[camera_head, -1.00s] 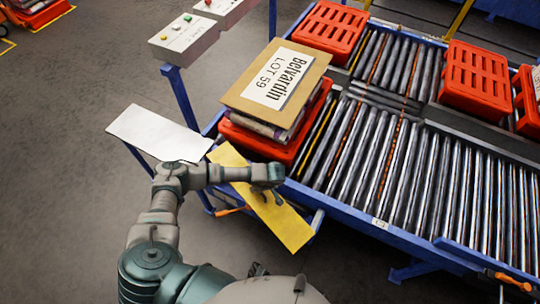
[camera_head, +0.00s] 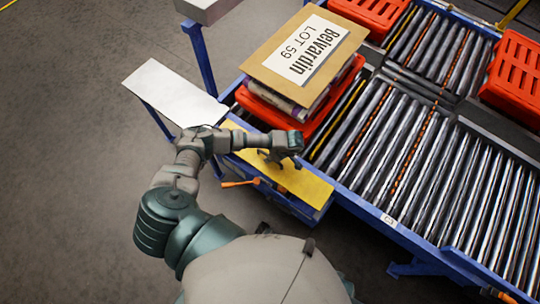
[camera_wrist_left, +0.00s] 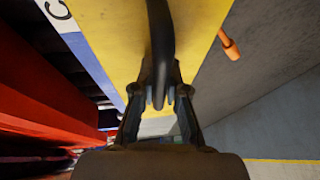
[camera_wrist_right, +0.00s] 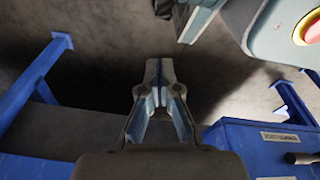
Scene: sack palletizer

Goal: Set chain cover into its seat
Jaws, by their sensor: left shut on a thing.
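The chain cover is a long flat yellow plate (camera_head: 312,188) at the conveyor's near left edge. It lies over or just above the blue frame; I cannot tell whether it is fully down. My left gripper (camera_head: 276,156) is above the plate's middle. In the left wrist view the gripper (camera_wrist_left: 160,98) is shut on the cover's dark handle (camera_wrist_left: 158,45), with the yellow plate (camera_wrist_left: 105,25) behind it. The seat under the plate is hidden. My right gripper (camera_wrist_right: 158,75) is shut and empty, over dark floor in the right wrist view; it is not in the head view.
The roller conveyor (camera_head: 400,150) has a blue frame (camera_head: 405,235). An orange lever (camera_head: 240,183) sticks out at the front. A pale panel (camera_head: 172,92) is on the left. Floor is clear at left.

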